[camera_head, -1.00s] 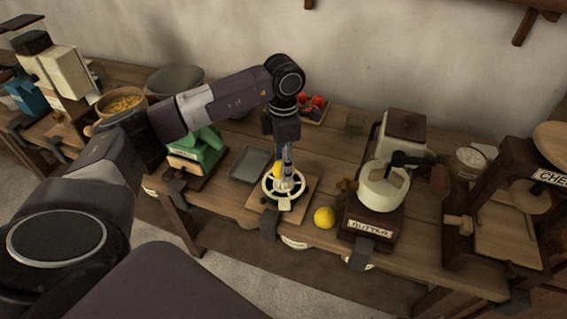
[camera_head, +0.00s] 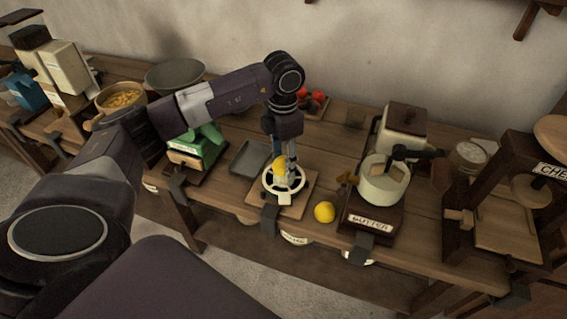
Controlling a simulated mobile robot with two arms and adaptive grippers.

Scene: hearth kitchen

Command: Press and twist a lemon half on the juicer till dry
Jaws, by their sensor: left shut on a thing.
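The juicer (camera_head: 285,197) is a pale, round, spoked piece on a wooden board on the bench. My left gripper (camera_head: 281,165) points down over it and is shut on a yellow lemon half (camera_head: 280,163). The lemon half is at the juicer's middle; the fingers partly hide it, and I cannot tell how firmly it touches the cone. Another yellow lemon (camera_head: 324,212) lies on the bench just right of the juicer board. My right gripper is not in view.
A grey tray (camera_head: 250,159) lies left of the juicer, beside a green scale (camera_head: 203,146). A butter churn (camera_head: 383,181) stands to the right. Red fruit (camera_head: 316,98) sits in a tray behind. A pot (camera_head: 121,101) stands at the left.

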